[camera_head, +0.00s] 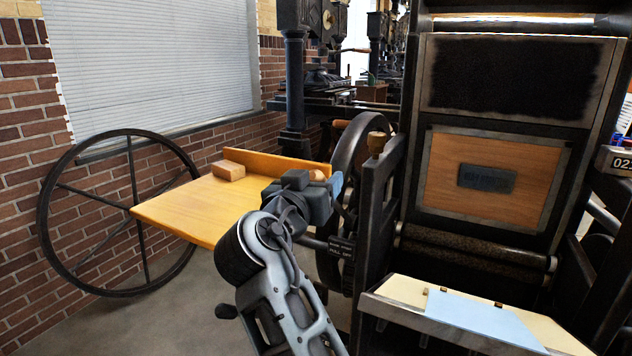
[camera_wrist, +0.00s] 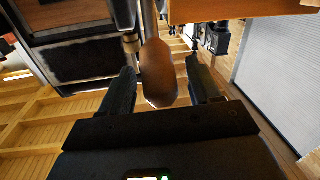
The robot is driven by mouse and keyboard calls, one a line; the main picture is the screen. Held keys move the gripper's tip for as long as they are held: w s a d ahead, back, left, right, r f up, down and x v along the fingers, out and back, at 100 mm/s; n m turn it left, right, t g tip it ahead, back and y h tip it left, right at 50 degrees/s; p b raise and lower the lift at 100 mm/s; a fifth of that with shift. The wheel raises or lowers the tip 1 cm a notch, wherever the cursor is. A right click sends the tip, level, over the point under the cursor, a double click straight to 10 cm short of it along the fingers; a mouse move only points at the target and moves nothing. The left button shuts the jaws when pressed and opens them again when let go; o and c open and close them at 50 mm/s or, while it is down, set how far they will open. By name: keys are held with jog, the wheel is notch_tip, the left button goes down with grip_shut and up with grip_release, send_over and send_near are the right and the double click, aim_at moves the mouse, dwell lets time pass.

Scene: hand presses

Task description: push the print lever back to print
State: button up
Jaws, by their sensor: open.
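The print lever's rounded brown wooden grip (camera_wrist: 157,75) lies between the two dark fingers of my gripper (camera_wrist: 163,88) in the wrist view. The fingers are spread, with a visible gap on each side of the grip. In the head view my gripper (camera_head: 322,190) is left of the press frame, by the right end of the wooden board. A small tan rounded piece (camera_head: 317,175) shows behind the gripper there, perhaps the same grip. The lever's shaft is mostly hidden by my gripper. The hand press (camera_head: 388,210) stands at the right.
A yellow wooden feed board (camera_head: 185,212) with a wooden block (camera_head: 228,171) extends left of my gripper. A large spoked wheel (camera_head: 45,225) stands by the brick wall. The ink roller (camera_head: 470,250) and a pale sheet (camera_head: 480,318) are at the right.

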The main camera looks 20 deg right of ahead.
jog(key=shift+c, duration=0.3)
grip_shut()
dwell(0.3)
